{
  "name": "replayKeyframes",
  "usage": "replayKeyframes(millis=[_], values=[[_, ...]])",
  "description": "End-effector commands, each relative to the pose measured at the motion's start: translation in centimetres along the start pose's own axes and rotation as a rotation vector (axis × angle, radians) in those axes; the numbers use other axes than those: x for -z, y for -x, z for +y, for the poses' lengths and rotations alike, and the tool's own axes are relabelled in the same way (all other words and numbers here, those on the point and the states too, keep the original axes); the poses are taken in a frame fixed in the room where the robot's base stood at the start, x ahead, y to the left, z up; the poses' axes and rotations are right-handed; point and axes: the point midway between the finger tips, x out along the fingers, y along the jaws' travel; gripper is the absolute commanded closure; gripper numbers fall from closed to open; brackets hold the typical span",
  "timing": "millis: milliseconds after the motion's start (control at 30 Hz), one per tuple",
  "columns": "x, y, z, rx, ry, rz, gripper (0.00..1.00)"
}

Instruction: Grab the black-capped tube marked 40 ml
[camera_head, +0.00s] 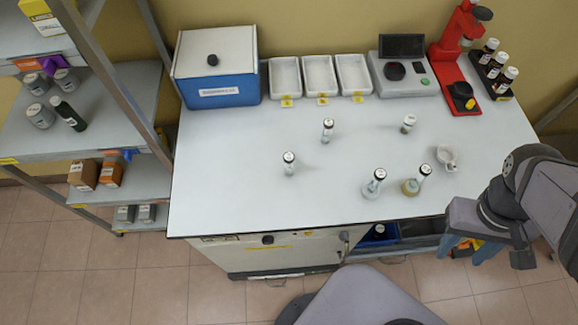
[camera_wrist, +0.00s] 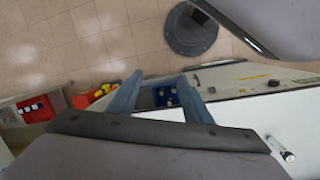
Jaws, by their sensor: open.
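Two flask-shaped vessels stand near the front, one clear (camera_head: 373,188) and one with yellowish contents (camera_head: 411,187). The cap markings are too small to read, so I cannot tell which is 40 ml. My gripper (camera_head: 465,250) is open and empty off the table's front right edge, apart from all vessels. Its blue fingers are spread in the wrist view (camera_wrist: 160,88), where one capped vessel (camera_wrist: 283,152) shows at lower right.
A white mortar (camera_head: 446,157) stands at the table's right. The front left tabletop is clear.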

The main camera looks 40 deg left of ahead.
Motion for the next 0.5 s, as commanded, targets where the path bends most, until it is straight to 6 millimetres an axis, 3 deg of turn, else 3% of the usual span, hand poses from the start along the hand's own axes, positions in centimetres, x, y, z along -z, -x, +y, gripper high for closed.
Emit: replayKeyframes(millis=[167,333,500], values=[[2.2,-0.8,-0.7,-0.179,0.366,-0.088,0.55],[6.0,-0.4,-2.1,-0.435,0.774,-0.179,0.55],[10.9,1.2,-5.8,-0.736,1.144,-0.244,0.55]])
